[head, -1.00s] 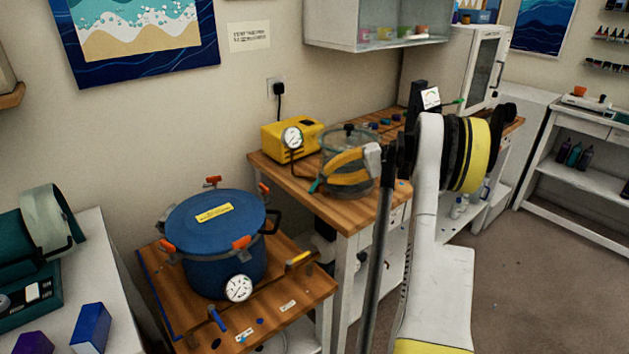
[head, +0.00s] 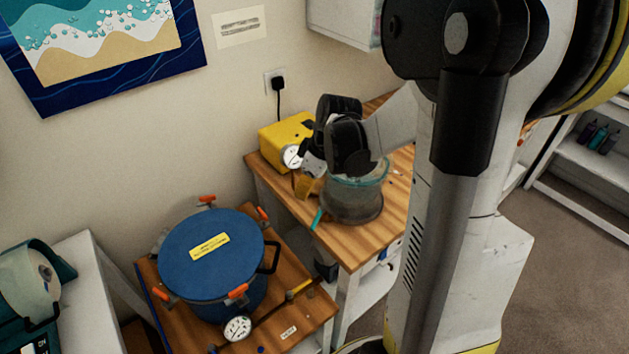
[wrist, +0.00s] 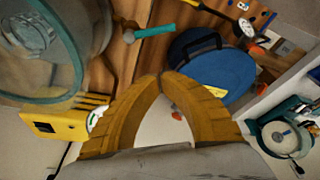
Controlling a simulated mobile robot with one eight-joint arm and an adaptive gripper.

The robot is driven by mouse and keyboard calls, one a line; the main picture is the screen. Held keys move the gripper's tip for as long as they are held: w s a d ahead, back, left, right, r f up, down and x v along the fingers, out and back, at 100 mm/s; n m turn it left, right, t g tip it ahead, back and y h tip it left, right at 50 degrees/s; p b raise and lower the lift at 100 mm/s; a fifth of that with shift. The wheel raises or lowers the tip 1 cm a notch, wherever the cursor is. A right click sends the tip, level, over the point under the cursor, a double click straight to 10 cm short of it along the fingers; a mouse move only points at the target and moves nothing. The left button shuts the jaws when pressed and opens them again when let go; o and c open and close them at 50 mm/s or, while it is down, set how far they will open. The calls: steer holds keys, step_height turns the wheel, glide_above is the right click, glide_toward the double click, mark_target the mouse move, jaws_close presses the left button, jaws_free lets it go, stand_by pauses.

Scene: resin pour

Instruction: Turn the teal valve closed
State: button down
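The teal valve handle (head: 318,219) sticks out from the left side of the clear chamber (head: 356,206), on the wooden bench. In the wrist view the teal handle (wrist: 154,31) lies beyond my fingertips, with a round metal fitting at its left end. My gripper (head: 304,192) is above and to the left of the chamber, apart from the handle. In the wrist view my gripper's yellow fingers (wrist: 163,76) meet at their tips with nothing between them. The chamber's rim (wrist: 78,70) is close at the left in that view.
A yellow pump (head: 283,133) with a gauge stands behind the gripper against the wall. A blue pressure pot (head: 212,255) with orange clamps stands on a lower wooden stand at the left. My arm covers much of the right of the head view.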

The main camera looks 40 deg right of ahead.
mark_target(317, 218)
step_height(317, 218, down, 9)
steer(key=s+b, duration=0.1)
steer(key=b, duration=0.2)
steer(key=shift+r+b, duration=0.2)
steer(key=shift+b, duration=0.2)
steer(key=shift+s, duration=0.1)
